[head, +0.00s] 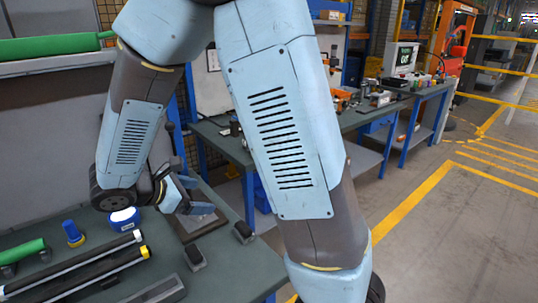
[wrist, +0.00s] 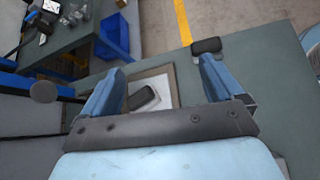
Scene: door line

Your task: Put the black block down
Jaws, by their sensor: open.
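A black block (wrist: 143,97) lies tilted in the picture on a pale square plate with a darker border (wrist: 160,80). My gripper (wrist: 162,70) is open, with one blue finger on each side of the block in the wrist view. Neither finger touches it there, and I cannot tell the height of the fingers over it. In the head view my gripper (head: 186,195) is low over the plate (head: 203,224) and mostly hides the block on it.
Another dark block (head: 243,232) stands near the right table edge; it seems to show in the wrist view (wrist: 207,46). A dark grey block (head: 195,257) sits nearer. Black rods (head: 95,268), a blue-white roll (head: 124,218) and a green cylinder (head: 24,250) lie left.

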